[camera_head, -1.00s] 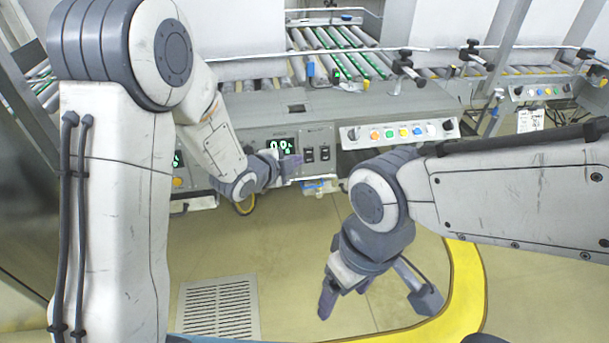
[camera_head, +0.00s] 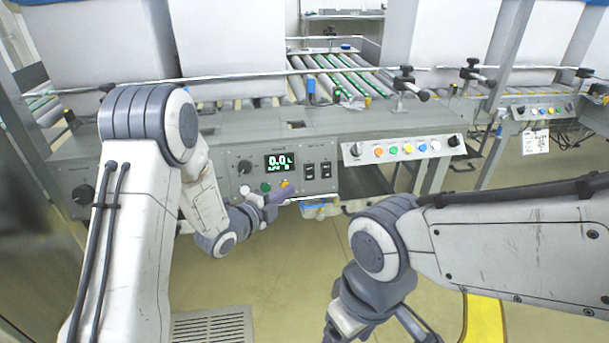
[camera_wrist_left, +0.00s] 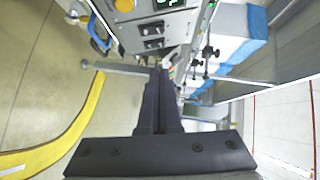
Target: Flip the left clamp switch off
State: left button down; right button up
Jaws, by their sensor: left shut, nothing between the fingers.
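Two black rocker switches sit side by side on the grey control panel (camera_head: 232,153), right of its lit green display (camera_head: 280,162). The left clamp switch (camera_head: 310,171) is the one nearer the display. It also shows in the left wrist view (camera_wrist_left: 153,30), beyond the fingertips. Its rocker position is too small to tell. My left gripper (camera_head: 288,192) is shut and empty, in front of the panel, below the display and lower left of the switches, apart from them. My right gripper (camera_head: 334,332) hangs low at the bottom edge, partly cut off; its jaws are unclear.
A second panel (camera_head: 403,148) with coloured buttons and a knob lies right of the switches. A roller conveyor (camera_head: 340,75) and white boxes (camera_head: 225,38) stand behind. Black clamp handles (camera_head: 410,82) stick up along the rail. Floor in front is open, with a yellow curved strip (camera_head: 484,318).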

pick_arm(q)
jog(key=b, duration=0.3)
send_near(312, 168)
jog(key=w+d, duration=0.1)
jog(key=d, duration=0.3)
jog(key=shift+w+a+f, duration=0.1)
jog(key=shift+w+f, duration=0.15)
jog(key=shift+w, duration=0.35)
jog(key=shift+w+a+f, duration=0.1)
jog(key=shift+w+f, duration=0.2)
jog(key=shift+w, duration=0.35)
jog(key=shift+w+a+b, duration=0.1)
jog(key=shift+w+b, duration=0.25)
jog(key=shift+w, duration=0.3)
